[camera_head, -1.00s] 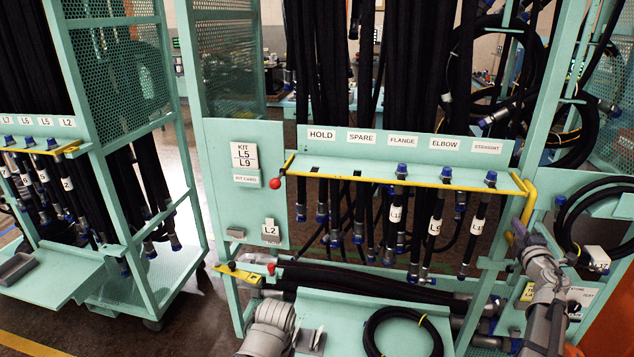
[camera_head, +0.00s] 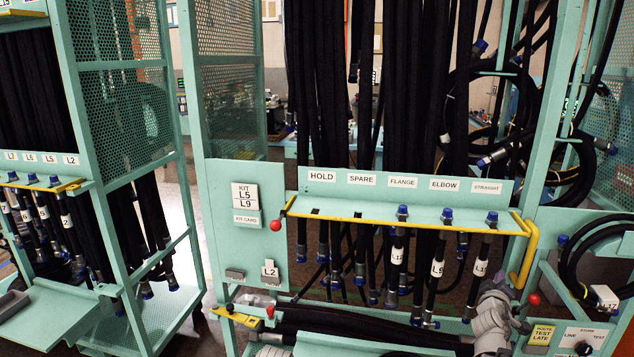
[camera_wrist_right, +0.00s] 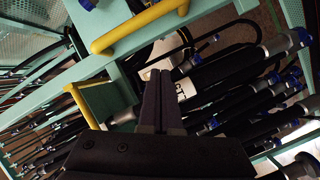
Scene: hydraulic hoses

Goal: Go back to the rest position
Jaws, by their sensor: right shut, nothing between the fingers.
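My right gripper (camera_wrist_right: 159,78) is shut and empty in the right wrist view, its dark fingers together. A black hose with a white tag (camera_wrist_right: 186,90) hangs just past its fingertips; I cannot tell whether they touch. In the head view my right arm is low at the right, in front of the green rack, and its fingers cannot be made out. Tagged hoses (camera_head: 437,268) hang from the rack's yellow-edged shelf (camera_head: 400,216), below labels HOLD, SPARE, FLANGE, ELBOW and STRAIGHT. My left gripper is not in view.
A yellow handle (camera_head: 530,255) stands out at the shelf's right end, close to my right arm. Another hose rack (camera_head: 118,200) stands at the left, with a floor gap between.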

